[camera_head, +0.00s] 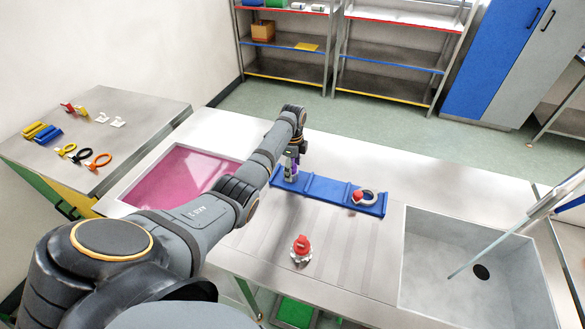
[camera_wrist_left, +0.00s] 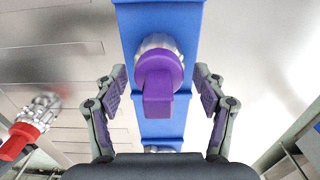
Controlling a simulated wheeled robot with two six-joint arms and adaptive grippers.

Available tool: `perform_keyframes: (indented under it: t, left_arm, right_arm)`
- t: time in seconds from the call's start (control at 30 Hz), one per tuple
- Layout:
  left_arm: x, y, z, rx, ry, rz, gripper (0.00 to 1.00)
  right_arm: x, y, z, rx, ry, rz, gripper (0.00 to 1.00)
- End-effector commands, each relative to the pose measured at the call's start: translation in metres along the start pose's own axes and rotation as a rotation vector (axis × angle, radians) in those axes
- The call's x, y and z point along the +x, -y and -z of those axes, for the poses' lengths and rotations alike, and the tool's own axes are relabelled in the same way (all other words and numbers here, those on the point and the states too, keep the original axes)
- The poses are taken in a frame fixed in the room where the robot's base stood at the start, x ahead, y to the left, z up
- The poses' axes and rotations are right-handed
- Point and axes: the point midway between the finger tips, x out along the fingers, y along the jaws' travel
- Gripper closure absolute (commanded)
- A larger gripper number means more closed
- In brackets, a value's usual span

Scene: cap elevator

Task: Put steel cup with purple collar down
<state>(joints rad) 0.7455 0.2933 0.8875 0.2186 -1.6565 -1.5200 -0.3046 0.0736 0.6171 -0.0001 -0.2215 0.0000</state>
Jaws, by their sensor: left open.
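The steel cup with the purple collar (camera_wrist_left: 160,75) stands on the blue tray (camera_wrist_left: 160,15) in the left wrist view, its purple part facing the camera. In the head view the blue tray (camera_head: 320,193) lies on the steel counter, with the cup (camera_head: 291,172) at its left end, partly hidden by my gripper. My left gripper (camera_wrist_left: 160,88) is open, its purple-padded fingers on either side of the cup with a visible gap on both sides. In the head view my left gripper (camera_head: 292,158) is above the tray's left end. My right gripper is not in view.
A red-topped piece (camera_head: 301,246) stands on the counter in front of the tray. A red piece with a grey ring (camera_head: 367,197) is at the tray's right end. A pink basin (camera_head: 180,175) lies left and a grey sink (camera_head: 470,255) right.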

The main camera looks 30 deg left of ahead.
Motion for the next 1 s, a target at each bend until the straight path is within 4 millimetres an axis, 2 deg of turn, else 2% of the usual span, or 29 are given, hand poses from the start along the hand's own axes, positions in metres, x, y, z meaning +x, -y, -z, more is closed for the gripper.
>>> perform_keyframes:
  t: [0.1, 0.27, 0.6, 0.7, 0.8, 1.0]
  left_arm:
    - [-0.001, 0.0, 0.0, 0.0, 0.0, 0.0, 0.29]
    - [-0.016, 0.001, 0.0, 0.0, 0.0, 0.004, 0.29]
    - [-0.095, 0.001, 0.0, 0.0, -0.001, 0.005, 0.29]
    - [-0.115, 0.001, 0.0, 0.0, -0.001, 0.002, 0.29]
    - [-0.122, 0.001, 0.0, 0.0, 0.0, 0.001, 0.29]
    - [-0.124, 0.0, 0.0, 0.0, 0.0, 0.0, 0.29]
  right_arm:
    - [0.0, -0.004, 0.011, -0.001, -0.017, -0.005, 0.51]
    - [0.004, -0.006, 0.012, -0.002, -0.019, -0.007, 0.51]
    - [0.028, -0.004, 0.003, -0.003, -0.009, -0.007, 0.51]
    - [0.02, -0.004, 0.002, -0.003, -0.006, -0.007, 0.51]
    - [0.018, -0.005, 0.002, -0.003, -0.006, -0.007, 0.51]
    - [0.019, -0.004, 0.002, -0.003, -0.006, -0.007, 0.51]
